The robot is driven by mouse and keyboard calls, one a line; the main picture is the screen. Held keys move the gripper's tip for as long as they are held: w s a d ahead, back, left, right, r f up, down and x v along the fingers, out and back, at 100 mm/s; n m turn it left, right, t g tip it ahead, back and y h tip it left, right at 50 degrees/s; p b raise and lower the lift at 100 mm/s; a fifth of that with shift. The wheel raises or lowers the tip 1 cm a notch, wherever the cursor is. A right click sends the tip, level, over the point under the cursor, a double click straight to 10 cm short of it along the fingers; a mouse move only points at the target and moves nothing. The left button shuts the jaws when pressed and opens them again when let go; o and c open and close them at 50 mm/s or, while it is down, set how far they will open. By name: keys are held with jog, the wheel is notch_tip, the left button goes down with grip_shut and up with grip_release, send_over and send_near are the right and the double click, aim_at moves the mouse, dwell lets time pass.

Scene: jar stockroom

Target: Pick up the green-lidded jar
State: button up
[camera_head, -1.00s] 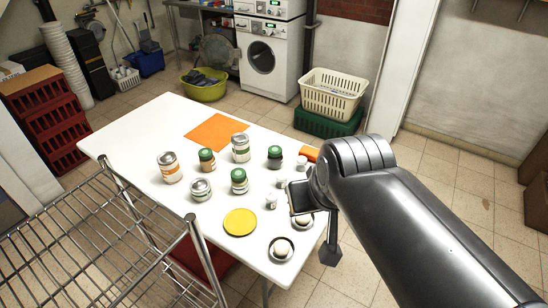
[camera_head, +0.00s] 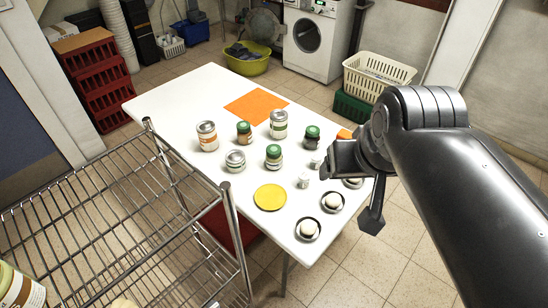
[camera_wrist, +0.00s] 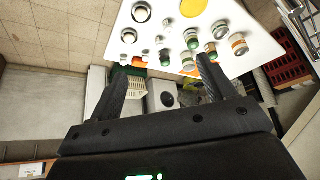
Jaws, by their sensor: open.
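Three green-lidded jars stand upright on the white table: a left one (camera_head: 244,133), a front one (camera_head: 273,157) and a right one (camera_head: 312,138). The front and right ones hold dark or pale contents behind labels; details are small. My gripper (camera_head: 345,160) is over the table's right side, to the right of the jars and apart from them. In the wrist view my gripper (camera_wrist: 162,68) is open, its two black fingers apart with nothing held. Green-lidded jars also show upside down beyond the fingertips there, one of them near the middle (camera_wrist: 165,58).
Silver-lidded jars (camera_head: 207,137) (camera_head: 278,124) (camera_head: 235,161) stand among the green-lidded ones. A yellow disc (camera_head: 270,197), an orange mat (camera_head: 256,106) and dark-rimmed dishes (camera_head: 306,229) lie on the table (camera_head: 165,100). A wire rack (camera_head: 110,215) stands close at the left front.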

jog(key=w+a+f+m+y, duration=0.3)
jog(key=w+a+f+m, duration=0.3)
jog(key=w+a+f, duration=0.5)
jog(key=w+a+f+m+y, duration=0.2)
jog(key=w+a+f+m, duration=0.45)
jog(key=w, duration=0.75)
jog(key=w+a+r+m+t+y, duration=0.2)
jog(key=w+r+m+t+y, duration=0.25)
jog(key=w+r+m, duration=0.35)
jog(key=w+d+r+m+t+h, duration=0.2)
jog(key=d+r+m+t, duration=0.4)
jog(key=d+r+m, duration=0.4)
send_near(271, 146)
jog(key=x, duration=0.2)
jog(key=shift+w+m, duration=0.25)
jog(key=shift+w, duration=0.1)
jog(key=shift+w+a+f, duration=0.15)
jog(key=shift+w+f, duration=0.05)
jog(key=shift+f, duration=0.05)
jog(key=shift+w+a, duration=0.15)
jog(key=shift+w, duration=0.15)
jog(key=shift+x, duration=3.15)
jog(key=shift+r, duration=0.15)
